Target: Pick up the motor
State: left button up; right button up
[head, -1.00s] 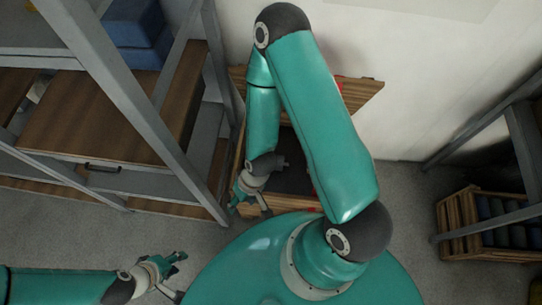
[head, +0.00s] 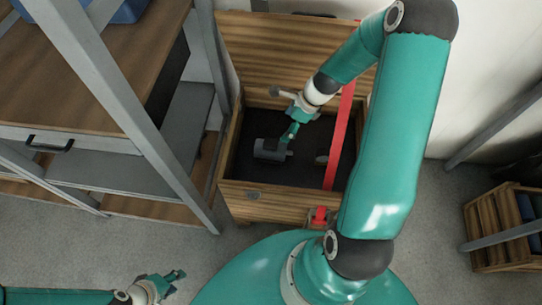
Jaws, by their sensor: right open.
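A grey motor (head: 270,150) lies on the dark floor of an open wooden chest, left of its middle. My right gripper (head: 290,133) reaches down into the chest from above. Its fingers are at the upper right edge of the motor and partly overlap it; I cannot tell whether they touch it. My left gripper (head: 172,282) is low at the left, over the grey floor, away from the chest and empty. Its fingers look apart.
The wooden chest (head: 270,203) has its lid raised against the wall and a red strap (head: 338,140) across its right side. A small round thing (head: 321,160) lies inside. A metal-framed shelf (head: 125,110) stands close on the left. A slatted crate (head: 487,235) stands right.

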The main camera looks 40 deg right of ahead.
aim_at(272, 142)
jog(key=b+x, duration=0.4)
jog(key=x, duration=0.7)
jog(key=shift+w+f, duration=0.1)
jog(key=shift+f, duration=0.15)
jog(key=b+x, duration=0.3)
jog(key=x, duration=0.2)
jog(key=shift+a+f, duration=0.1)
jog(key=c, duration=1.7)
grip_shut()
